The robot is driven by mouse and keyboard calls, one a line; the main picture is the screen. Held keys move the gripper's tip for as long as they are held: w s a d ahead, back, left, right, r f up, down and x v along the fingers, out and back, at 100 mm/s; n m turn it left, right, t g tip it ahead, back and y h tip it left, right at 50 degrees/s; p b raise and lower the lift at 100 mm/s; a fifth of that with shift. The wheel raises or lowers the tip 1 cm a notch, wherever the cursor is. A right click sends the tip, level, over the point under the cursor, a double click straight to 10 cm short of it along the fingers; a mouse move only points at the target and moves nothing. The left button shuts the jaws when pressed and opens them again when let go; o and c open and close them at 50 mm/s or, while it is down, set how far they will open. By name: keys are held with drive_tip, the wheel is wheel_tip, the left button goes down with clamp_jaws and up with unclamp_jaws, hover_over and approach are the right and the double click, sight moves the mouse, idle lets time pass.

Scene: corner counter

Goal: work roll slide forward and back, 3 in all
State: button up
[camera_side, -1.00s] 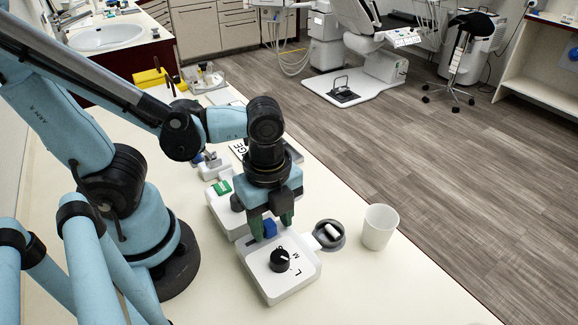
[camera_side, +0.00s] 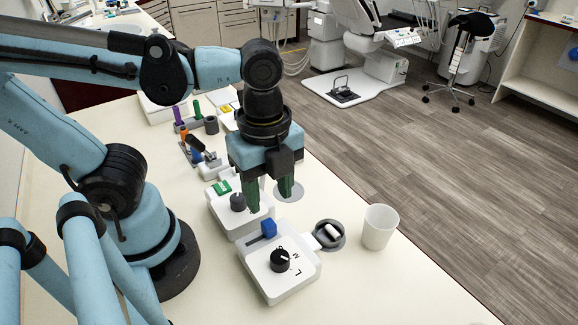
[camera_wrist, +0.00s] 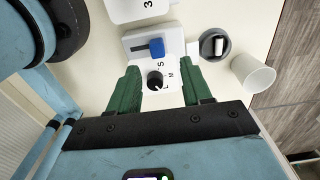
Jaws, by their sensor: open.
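The roll dispenser (camera_side: 298,277) is a white box with a black dial (camera_side: 280,260) and size letters on top. Its blue slide knob (camera_side: 268,229) stands at the box's back end. It also shows in the wrist view (camera_wrist: 157,47). A round grey dish (camera_side: 328,241) beside the box holds a white roll (camera_side: 332,231). My gripper (camera_side: 270,202) has green fingers, spread apart and empty. It hangs above and behind the blue knob, touching nothing. In the wrist view the fingers (camera_wrist: 160,72) show on either side of the dial.
A white cup (camera_side: 380,228) stands right of the dish, near the counter's edge. A second white box (camera_side: 232,222) with a grey knob and green part lies just behind the dispenser. Coloured items on holders stand farther back. The counter in front is clear.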

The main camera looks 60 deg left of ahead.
sight(269, 223)
drive_tip(key=shift+r, duration=2.4)
drive_tip(key=shift+s+f, duration=0.2)
drive_tip(key=shift+f, duration=5.9)
clamp_jaws()
